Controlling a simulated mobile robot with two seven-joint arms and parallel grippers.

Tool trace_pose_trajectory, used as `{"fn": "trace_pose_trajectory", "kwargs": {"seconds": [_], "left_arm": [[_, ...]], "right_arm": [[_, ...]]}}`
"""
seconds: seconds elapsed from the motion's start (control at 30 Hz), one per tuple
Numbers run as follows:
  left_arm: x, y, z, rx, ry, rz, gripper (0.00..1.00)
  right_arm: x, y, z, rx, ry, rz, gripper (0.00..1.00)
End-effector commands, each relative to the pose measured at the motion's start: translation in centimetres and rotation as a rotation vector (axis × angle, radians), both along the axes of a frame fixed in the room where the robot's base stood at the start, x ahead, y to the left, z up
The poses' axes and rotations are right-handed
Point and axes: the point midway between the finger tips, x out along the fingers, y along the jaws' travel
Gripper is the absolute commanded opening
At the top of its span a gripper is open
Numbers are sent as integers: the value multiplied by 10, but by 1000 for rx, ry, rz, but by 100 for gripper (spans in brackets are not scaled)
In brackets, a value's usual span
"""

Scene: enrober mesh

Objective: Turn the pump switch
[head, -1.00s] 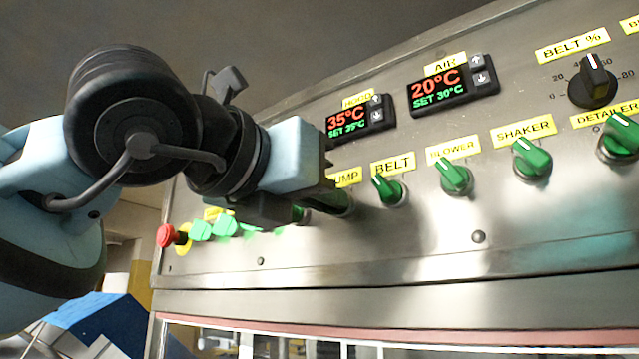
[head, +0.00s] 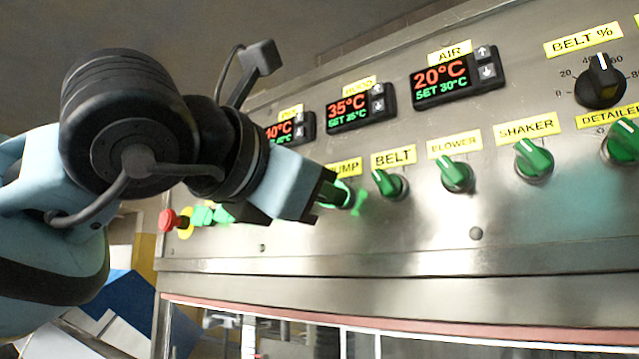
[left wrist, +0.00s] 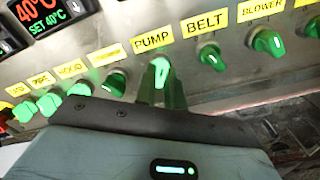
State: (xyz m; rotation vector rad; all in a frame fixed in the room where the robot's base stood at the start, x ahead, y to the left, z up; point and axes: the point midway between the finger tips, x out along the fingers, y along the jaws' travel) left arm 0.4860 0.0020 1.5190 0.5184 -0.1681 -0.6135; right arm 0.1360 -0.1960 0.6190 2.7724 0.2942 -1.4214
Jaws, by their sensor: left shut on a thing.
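The pump switch (left wrist: 159,72) is a green knob under the yellow PUMP label (left wrist: 154,39) in the left wrist view. It glows bright green and its grip stands about upright there. In the head view the pump switch (head: 343,196) is partly hidden by my left gripper (head: 330,192). The fingers of my left gripper (left wrist: 162,92) reach to the panel and are shut on the pump switch. My right gripper is in neither view.
The steel panel (head: 400,235) holds more green knobs: BELT (head: 388,184), BLOWER (head: 457,176) and SHAKER (head: 534,160). A red emergency button (head: 167,220) sits at the left end. Temperature displays (head: 458,77) are above. Clear air lies in front of the lower panel.

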Motion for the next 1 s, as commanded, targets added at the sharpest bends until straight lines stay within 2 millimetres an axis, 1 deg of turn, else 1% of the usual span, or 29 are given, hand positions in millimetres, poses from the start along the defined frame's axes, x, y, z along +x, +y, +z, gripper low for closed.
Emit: {"fn": "trace_pose_trajectory", "kwargs": {"seconds": [0.33,0.37,0.5,0.83,1.0], "left_arm": [[0,0,1,2,-6,2,0],[0,0,1,2,-6,2,13],[0,0,1,2,-4,1,32],[0,1,0,1,-2,0,33],[2,6,0,0,-1,-3,33]], "right_arm": [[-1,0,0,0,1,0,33],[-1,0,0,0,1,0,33],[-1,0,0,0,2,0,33],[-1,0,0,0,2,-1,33],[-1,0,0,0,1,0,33]]}}
